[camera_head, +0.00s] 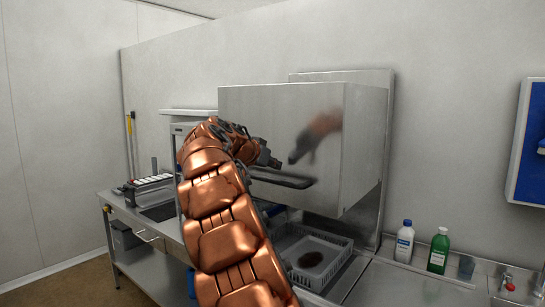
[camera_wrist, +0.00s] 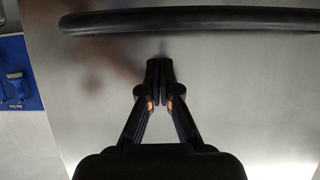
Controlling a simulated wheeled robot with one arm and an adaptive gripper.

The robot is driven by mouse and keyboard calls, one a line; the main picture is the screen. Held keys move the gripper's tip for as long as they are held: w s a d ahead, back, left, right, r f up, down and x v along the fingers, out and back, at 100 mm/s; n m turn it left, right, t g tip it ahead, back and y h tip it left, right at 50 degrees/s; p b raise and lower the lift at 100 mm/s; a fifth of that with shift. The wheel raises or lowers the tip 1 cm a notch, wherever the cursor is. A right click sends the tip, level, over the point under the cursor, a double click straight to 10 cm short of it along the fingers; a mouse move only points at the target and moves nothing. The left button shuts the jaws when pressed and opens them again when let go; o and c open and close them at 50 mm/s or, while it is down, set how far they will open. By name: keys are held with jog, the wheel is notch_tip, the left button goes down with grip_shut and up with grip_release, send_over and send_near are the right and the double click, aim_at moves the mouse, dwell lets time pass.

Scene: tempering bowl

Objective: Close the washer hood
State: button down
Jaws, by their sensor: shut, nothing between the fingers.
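The washer hood (camera_head: 285,120) is a big steel box, raised, with an open gap between its lower edge and the rack beneath. Its dark bar handle (camera_head: 282,178) runs across the lower front face. My gripper (camera_head: 274,162) is in front of that face, just above the handle in the head view. In the wrist view my gripper (camera_wrist: 160,66) has its fingertips together and empty, pointing at the steel face. The handle (camera_wrist: 190,20) passes beyond the fingertips there, apart from them in the picture. Whether the fingertips touch the hood I cannot tell.
A grey dish rack (camera_head: 338,248) with a dark brown item (camera_head: 310,259) sits below the hood. A white bottle (camera_head: 404,242) and a green bottle (camera_head: 438,250) stand on the right counter. A tray (camera_head: 150,186) of items is at left. My arm hides part of the counter.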

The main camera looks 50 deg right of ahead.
jog(key=shift+a+f+p, duration=0.2)
jog(key=shift+f+p, duration=0.15)
jog(key=shift+f, duration=0.8)
jog(key=shift+f, duration=0.25)
